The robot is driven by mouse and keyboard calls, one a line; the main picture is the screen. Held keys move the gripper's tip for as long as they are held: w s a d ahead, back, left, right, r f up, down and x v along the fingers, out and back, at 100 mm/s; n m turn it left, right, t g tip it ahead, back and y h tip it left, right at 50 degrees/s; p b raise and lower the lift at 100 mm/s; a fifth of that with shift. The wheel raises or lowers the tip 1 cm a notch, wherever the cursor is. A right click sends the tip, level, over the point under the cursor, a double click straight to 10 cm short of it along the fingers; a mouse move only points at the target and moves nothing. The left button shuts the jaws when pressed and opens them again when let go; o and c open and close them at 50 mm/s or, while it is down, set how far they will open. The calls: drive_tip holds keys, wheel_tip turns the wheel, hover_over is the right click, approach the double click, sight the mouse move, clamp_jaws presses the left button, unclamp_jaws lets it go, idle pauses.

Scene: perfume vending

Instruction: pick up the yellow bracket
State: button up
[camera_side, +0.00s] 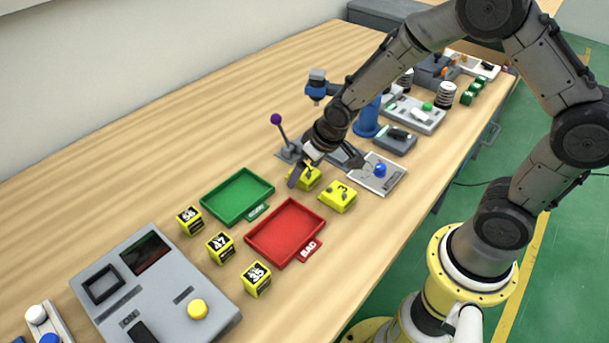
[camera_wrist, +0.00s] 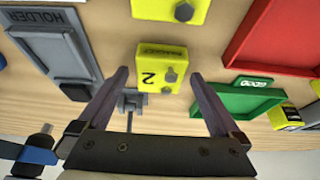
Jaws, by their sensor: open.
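Two yellow blocks with small pegs sit side by side on the wooden table. One (camera_side: 306,179), marked 2 in the wrist view (camera_wrist: 150,77), has a dark label that seems to read BRACKET, upside down. The other yellow block (camera_side: 338,197), marked 3, is nearer the table's front edge and is cut off at the top of the wrist view (camera_wrist: 165,9). My gripper (camera_side: 324,168) is open and empty, low over the block marked 2. In the wrist view my fingertips (camera_wrist: 159,75) appear on either side of that block, with gaps. Their height above the table is hard to tell.
A green tray (camera_side: 212,209) and red BAD tray (camera_side: 261,251) lie left of the blocks. A purple-topped lever (camera_side: 275,119) stands behind. Several numbered yellow cubes (camera_side: 220,248) sit past the trays.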

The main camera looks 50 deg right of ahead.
drive_tip(key=shift+r, duration=0.1)
clamp_jaws()
idle(0.3)
drive_tip(key=shift+r, duration=0.1)
